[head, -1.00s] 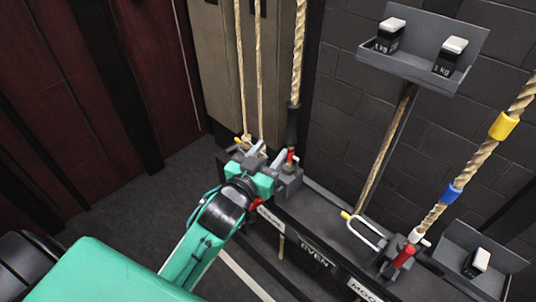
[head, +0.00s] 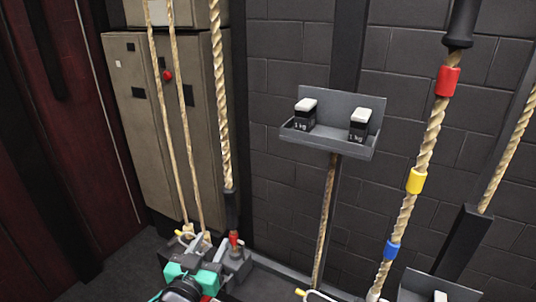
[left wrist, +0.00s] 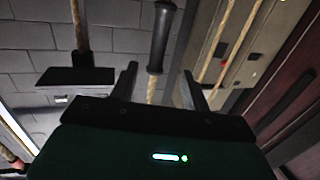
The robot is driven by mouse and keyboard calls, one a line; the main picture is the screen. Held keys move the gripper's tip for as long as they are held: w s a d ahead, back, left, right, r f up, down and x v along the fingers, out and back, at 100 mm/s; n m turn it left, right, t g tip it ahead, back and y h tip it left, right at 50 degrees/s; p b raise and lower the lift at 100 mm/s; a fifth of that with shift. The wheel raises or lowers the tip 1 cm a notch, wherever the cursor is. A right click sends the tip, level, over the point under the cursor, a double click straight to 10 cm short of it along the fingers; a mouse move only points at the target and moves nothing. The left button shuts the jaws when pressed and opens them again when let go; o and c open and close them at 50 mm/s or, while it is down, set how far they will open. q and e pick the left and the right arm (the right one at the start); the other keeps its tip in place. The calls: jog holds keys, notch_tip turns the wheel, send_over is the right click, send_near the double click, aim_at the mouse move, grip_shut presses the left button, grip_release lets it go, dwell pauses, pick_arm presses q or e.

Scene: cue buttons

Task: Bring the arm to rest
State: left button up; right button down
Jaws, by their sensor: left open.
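My left gripper (head: 204,250) is low in the head view, at the lower left, its green and black wrist cut by the bottom edge. It is at the rope locks by the rope with the black sleeve (head: 232,208) and red band (head: 234,240). In the left wrist view, its two dark fingers (left wrist: 158,88) stand apart. A rope with a black sleeve (left wrist: 161,38) shows between them, beyond the fingers; I cannot tell whether they touch anything. My right gripper is not in view.
A grey shelf (head: 334,143) with two 1 kg weights hangs at centre. A rope with red, yellow and blue bands (head: 416,181) hangs to the right. A beige cabinet (head: 150,130) stands behind thin ropes at left. A lower tray (head: 415,285) is partly cut off.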

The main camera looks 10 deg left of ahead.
pick_arm(q)
jog(key=s+a+f+m+g+y, duration=0.1)
jog(key=s+a+f+g, duration=0.1)
jog(key=s+f+g, duration=1.65)
jog(key=s+f+t+p, duration=0.2)
jog(key=s+f, duration=0.1)
jog(key=f, duration=1.2)
jog(key=s+f+t+p, duration=0.1)
jog(key=s+f, duration=0.2)
jog(key=f, duration=1.1)
jog(key=s+a+f+g+p, duration=0.1)
jog(key=s+a+f+p, duration=0.2)
jog(key=s+f, duration=1.5)
jog(key=shift+s+a+f+y, duration=0.15)
jog(key=shift+s+a+y, duration=0.2)
jog(key=shift+s, duration=0.45)
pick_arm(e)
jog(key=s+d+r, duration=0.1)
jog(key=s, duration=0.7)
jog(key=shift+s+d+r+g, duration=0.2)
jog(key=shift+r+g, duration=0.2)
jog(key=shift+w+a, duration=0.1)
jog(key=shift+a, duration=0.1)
pick_arm(q)
jog(key=shift+s, duration=0.1)
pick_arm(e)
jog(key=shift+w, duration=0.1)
